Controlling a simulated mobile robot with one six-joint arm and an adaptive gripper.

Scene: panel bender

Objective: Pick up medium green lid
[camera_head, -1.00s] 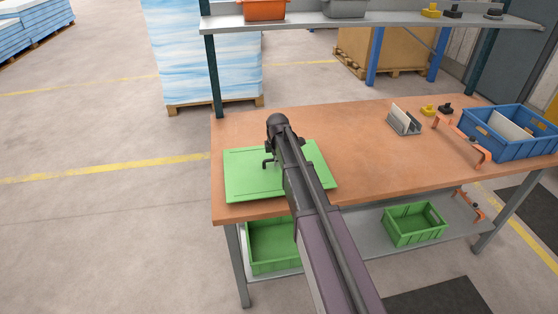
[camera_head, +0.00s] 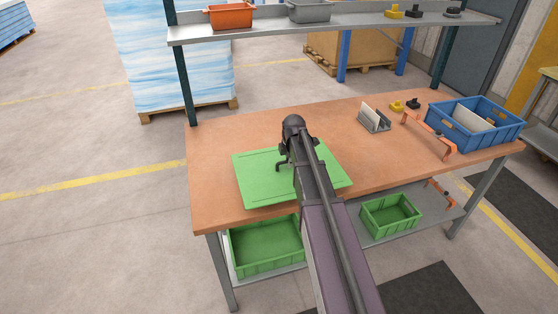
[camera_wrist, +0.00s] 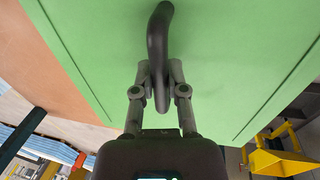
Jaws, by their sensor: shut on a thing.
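The green lid (camera_head: 262,182) is a flat panel with a dark bent handle (camera_head: 283,163), seen over the left part of the orange-brown worktop. It fills much of the wrist view (camera_wrist: 230,50), where the handle (camera_wrist: 158,40) hangs between my fingers. My gripper (camera_wrist: 160,82) is shut on the handle. In the head view my arm covers part of the lid and hides the fingers. I cannot tell how far the lid is above the worktop.
The worktop (camera_head: 215,205) is bare around the lid. A blue crate (camera_head: 440,115), an orange handle-shaped part (camera_head: 428,137) and a small grey holder (camera_head: 374,122) stand to the right. Green crates (camera_head: 265,250) (camera_head: 390,215) sit on the lower shelf. An upper shelf (camera_head: 345,27) holds bins.

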